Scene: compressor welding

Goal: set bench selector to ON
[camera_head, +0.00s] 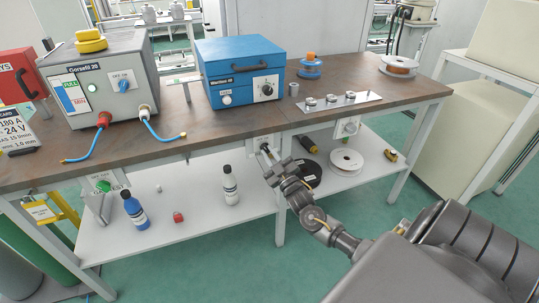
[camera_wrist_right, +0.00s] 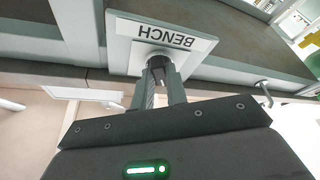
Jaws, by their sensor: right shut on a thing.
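The bench selector's pale plate, lettered BENCH (camera_wrist_right: 120,32), is on the front edge of the workbench and appears upside down in the right wrist view. Its dark round knob (camera_wrist_right: 158,56) sits below the lettering. My right gripper (camera_wrist_right: 160,74) is shut on the knob, with one finger on each side. In the head view my right gripper (camera_head: 267,152) reaches up to the bench's front edge, and hides most of the selector there. The knob's pointer and any ON mark cannot be made out. My left gripper is not in view.
The brown workbench (camera_head: 215,130) carries a grey welder (camera_head: 110,75), a blue box (camera_head: 235,60) and a metal plate with fittings (camera_head: 340,103). The lower shelf (camera_head: 180,215) holds bottles and spools. A GAS TEST switch (camera_head: 103,186) is at the front left.

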